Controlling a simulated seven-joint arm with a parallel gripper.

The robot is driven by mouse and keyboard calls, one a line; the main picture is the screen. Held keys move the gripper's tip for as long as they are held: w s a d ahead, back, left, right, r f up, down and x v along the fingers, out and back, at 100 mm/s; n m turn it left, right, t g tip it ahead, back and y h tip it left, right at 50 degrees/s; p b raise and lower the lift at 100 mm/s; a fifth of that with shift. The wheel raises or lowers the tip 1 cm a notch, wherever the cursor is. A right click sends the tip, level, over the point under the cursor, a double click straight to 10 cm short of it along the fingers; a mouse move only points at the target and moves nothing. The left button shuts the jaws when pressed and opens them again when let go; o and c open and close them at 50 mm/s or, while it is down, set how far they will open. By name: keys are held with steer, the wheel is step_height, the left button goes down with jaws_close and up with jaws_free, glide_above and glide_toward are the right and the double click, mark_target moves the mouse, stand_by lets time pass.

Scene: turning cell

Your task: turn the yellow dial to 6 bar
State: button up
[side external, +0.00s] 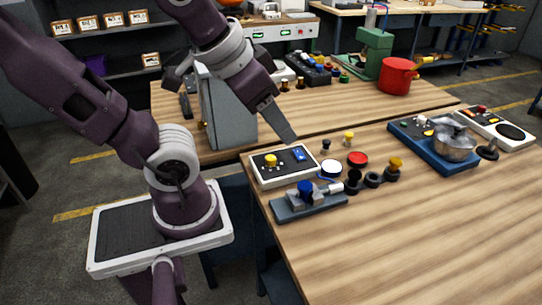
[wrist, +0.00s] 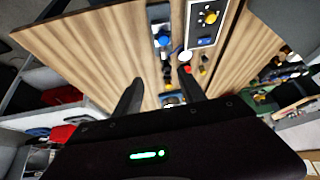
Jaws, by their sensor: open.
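The marks are too small to read. My gripper (side external: 284,132) is above and behind the panel in the side view, apart from the dial. In the wrist view its two fingers (wrist: 160,90) are spread with nothing between them gripped, and the dial lies beyond them to the right.
A blue switch (side external: 299,154) shares the panel. A blue-knobbed fixture (side external: 306,190) stands in front. A metal pan (side external: 455,147) stands farther right. The front right tabletop is clear.

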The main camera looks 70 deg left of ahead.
steer(key=w+a+f+n+t+y, duration=0.1)
steer(key=w+a+f+t+y, duration=0.2)
steer(key=w+a, duration=1.35)
steer(key=m+g+h, duration=0.2)
steer(key=g+h, duration=0.2)
steer(key=g, duration=0.5)
glide_above(271, 157)
step_height(271, 157, down, 12)
steer(key=shift+s+f, duration=0.1)
steer(key=shift+f, duration=0.15)
step_height(271, 157, down, 6)
steer(key=shift+f, duration=0.15)
steer(key=shift+c, duration=0.5)
